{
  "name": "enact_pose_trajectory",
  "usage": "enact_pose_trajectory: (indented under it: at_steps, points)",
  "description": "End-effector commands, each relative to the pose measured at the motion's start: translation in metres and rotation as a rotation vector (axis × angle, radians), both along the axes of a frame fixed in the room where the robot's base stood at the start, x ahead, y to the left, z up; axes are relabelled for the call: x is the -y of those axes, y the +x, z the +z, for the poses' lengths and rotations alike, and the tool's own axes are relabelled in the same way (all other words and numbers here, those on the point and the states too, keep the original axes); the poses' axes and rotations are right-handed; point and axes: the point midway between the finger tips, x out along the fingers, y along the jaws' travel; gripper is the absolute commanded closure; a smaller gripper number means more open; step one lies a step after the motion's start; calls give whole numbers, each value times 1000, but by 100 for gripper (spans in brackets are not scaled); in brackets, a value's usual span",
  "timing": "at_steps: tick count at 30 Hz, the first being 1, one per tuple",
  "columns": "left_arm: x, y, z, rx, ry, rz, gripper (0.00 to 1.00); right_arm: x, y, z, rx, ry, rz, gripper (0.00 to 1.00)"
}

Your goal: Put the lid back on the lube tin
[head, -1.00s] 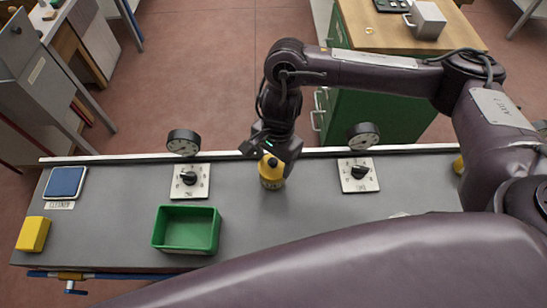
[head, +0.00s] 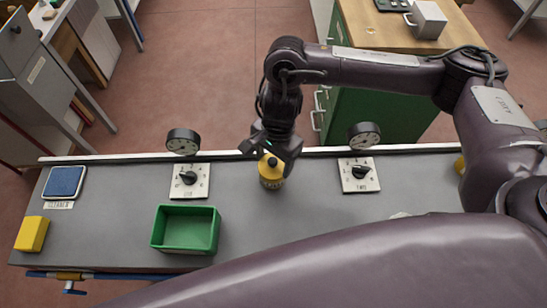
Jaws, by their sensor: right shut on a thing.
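The yellow lube tin (head: 271,182) stands upright on the grey bench, between the two dial plates. A yellow top with a dark knob (head: 272,161) shows at its upper end, and I take this to be the lid. My right gripper (head: 271,153) points down from above and is shut on the lid's knob. The lid looks to be at the tin's mouth, but the fingers partly hide it and I cannot tell whether it is fully seated. My left gripper is not in view.
A green open bin (head: 158,232) stands left of the tin. Dial plates (head: 189,192) (head: 374,181) and round gauges (head: 183,141) (head: 364,135) flank it. A yellow block (head: 31,234) and blue pad (head: 64,181) lie far left. The bench in front of the tin is clear.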

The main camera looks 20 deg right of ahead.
Motion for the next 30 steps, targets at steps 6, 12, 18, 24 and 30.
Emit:
enact_pose_trajectory:
  at_steps: [6, 12, 18, 24, 30]
  points:
    - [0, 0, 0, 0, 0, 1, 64, 0, 0, 0, 0, 0, 0, 56]
    - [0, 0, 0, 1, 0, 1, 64, 0, 0, 0, 0, 0, 0, 56]
    - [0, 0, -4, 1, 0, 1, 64, 0, 0, -3, 1, -1, 0, 56]
    - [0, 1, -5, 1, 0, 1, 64, 0, 0, -3, 1, -1, 0, 56]
    - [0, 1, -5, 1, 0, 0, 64, 0, 0, -3, 0, 0, 0, 56]
